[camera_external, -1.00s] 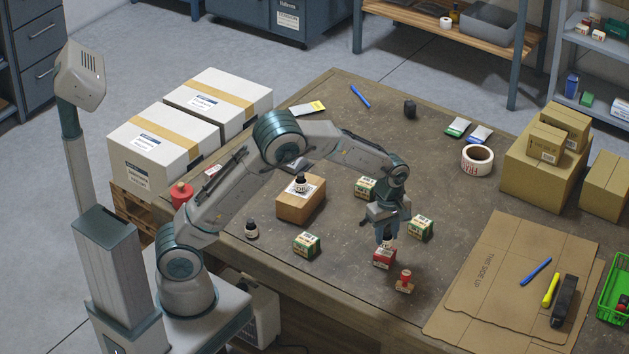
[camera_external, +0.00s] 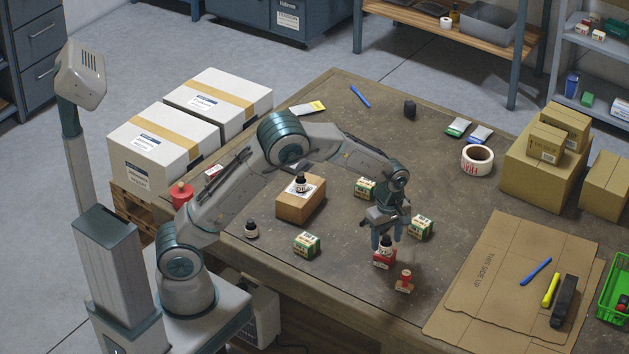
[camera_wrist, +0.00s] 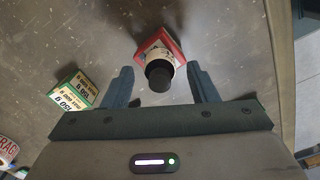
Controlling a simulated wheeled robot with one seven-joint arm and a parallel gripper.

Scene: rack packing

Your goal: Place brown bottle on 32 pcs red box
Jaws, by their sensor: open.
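A small bottle with a black cap and pale label (camera_external: 386,243) stands upright on a small red box (camera_external: 382,261) near the table's front edge. In the wrist view, the bottle's black cap (camera_wrist: 159,76) lies between the fingers, with the red box (camera_wrist: 165,40) under it. My gripper (camera_external: 386,236) is open, its fingers on either side of the bottle's top and apart from it. The wrist view shows gaps between the cap and both fingers of my gripper (camera_wrist: 161,84). The print on the red box cannot be read.
A red stamp (camera_external: 404,282) stands just right of the red box. Green-and-white boxes (camera_external: 420,227) (camera_external: 307,244) (camera_external: 365,188) surround the area. A brown box (camera_external: 300,203) carries another dark bottle (camera_external: 300,184); another bottle (camera_external: 251,229) stands left. Flat cardboard (camera_external: 480,295) covers the right.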

